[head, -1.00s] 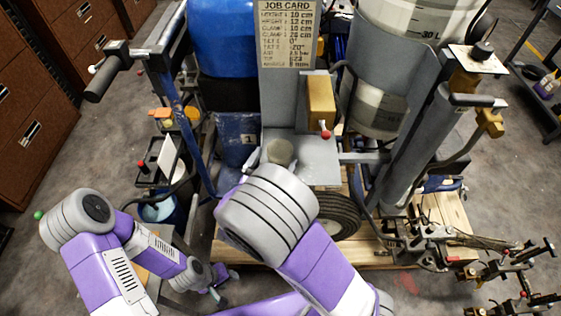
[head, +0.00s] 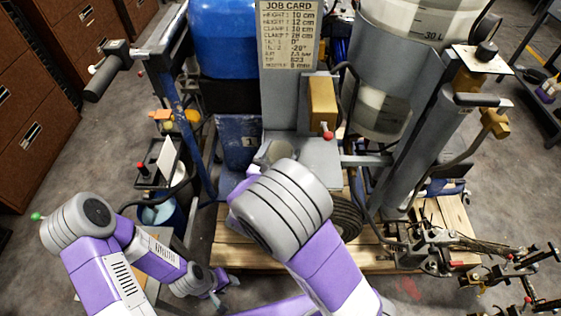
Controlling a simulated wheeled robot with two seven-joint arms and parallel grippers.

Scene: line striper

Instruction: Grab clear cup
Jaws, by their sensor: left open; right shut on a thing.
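I cannot make out a clear cup for certain. A small grey-beige rounded shape (head: 279,151) shows on the metal ledge below the job card, partly hidden by my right arm, and I cannot tell what it is. My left gripper (head: 224,294) is open and low at the bottom left of the head view, near the pallet's front left edge, with nothing visible between its fingers. My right arm's large grey joint covers the centre of the view. My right gripper is hidden behind it, so what it holds cannot be seen.
The line striper stands on a wooden pallet (head: 240,252), with a blue drum (head: 222,45), a job card (head: 289,35) and a large grey tank (head: 385,70). A blue bucket (head: 163,216) is at the left. Clamps and hoses crowd the right. Brown cabinets (head: 35,110) stand far left.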

